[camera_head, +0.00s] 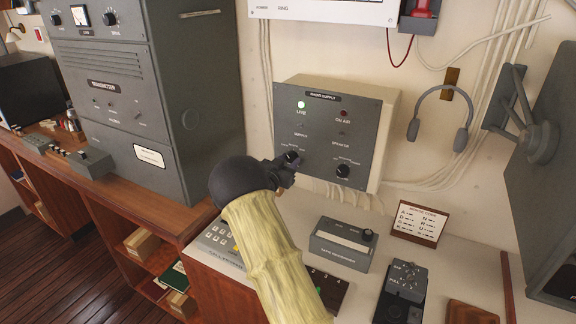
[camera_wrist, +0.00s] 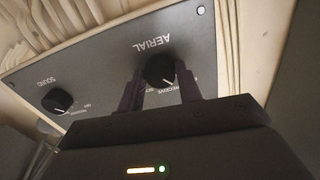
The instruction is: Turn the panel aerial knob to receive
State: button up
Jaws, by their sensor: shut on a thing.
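The grey radio supply panel (camera_head: 325,125) is mounted on the wall, with a green lamp lit at its upper left. Its aerial knob (camera_wrist: 160,70) is black and round, under upside-down AERIAL lettering in the wrist view. My gripper (camera_head: 286,165) reaches the panel's lower left. In the wrist view, my gripper's two dark fingers (camera_wrist: 163,88) are on either side of the aerial knob and shut on it. The knob's pale pointer mark faces down toward small lettering that my gripper partly hides. I cannot tell its exact setting.
The black sound knob (camera_wrist: 57,101) is beside the aerial knob in the wrist view. A headset (camera_head: 440,118) hangs right of the panel. A grey box (camera_head: 342,243) and a black keyed device (camera_head: 405,285) stand on the desk below. A tall grey cabinet (camera_head: 125,90) stands left.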

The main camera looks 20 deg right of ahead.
jog(key=m+b, duration=0.2)
jog(key=b, duration=0.1)
jog(key=shift+f, duration=0.3)
jog(key=m+b, duration=0.3)
jog(key=b, duration=0.2)
jog(key=m+b, duration=0.3)
jog(key=shift+r, duration=0.25)
jog(key=o, duration=1)
jog(key=b+v, duration=0.2)
jog(key=v, duration=1.5)
jog(key=shift+a+b, duration=0.25)
jog(key=shift+b, duration=0.05)
